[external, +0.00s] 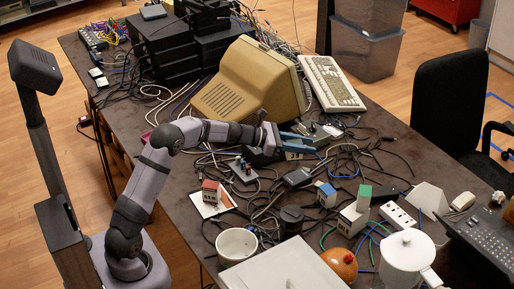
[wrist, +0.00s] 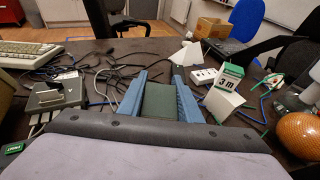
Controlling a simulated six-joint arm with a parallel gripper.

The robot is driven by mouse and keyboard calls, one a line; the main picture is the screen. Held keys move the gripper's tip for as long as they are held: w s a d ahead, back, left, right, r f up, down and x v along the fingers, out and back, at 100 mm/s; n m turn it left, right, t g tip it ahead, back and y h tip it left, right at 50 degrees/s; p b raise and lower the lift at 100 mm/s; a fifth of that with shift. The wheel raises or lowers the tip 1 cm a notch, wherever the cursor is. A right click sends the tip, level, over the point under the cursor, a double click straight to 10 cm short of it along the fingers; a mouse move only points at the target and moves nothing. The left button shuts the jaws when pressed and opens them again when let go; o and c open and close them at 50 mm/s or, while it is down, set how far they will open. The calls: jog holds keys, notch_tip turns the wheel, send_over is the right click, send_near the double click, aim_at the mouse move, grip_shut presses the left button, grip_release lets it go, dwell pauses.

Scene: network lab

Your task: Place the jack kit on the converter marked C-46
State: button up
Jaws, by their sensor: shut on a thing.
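My gripper (external: 296,139) is above the middle of the table, in front of the beige monitor. In the wrist view its two blue fingers (wrist: 159,84) are closed on a dark green, box-shaped thing (wrist: 159,103), which I take to be the jack kit. I cannot read C-46 on anything. A grey device (wrist: 55,96) with pale plugs stands left of the gripper in the wrist view, and a dark box (external: 297,178) lies below the gripper in the external view.
Tangled cables cover much of the table (external: 190,240). The monitor (external: 250,85) and keyboard (external: 331,83) are behind.

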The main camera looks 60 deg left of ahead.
jog(key=a+y, duration=0.1)
jog(key=a, duration=0.1)
send_over(300, 178)
jog(key=shift+n, duration=0.3)
jog(key=shift+f, duration=5.4)
jog(key=shift+f+b, duration=0.25)
jog(key=shift+b, duration=0.05)
jog(key=o, duration=1.1)
jog(key=shift+r, duration=0.2)
jog(key=shift+r+p, duration=0.15)
jog(key=shift+p, duration=0.3)
jog(key=b+v, duration=0.1)
jog(key=v, duration=1.1)
jog(key=shift+f+b, duration=0.25)
jog(key=shift+b, duration=0.05)
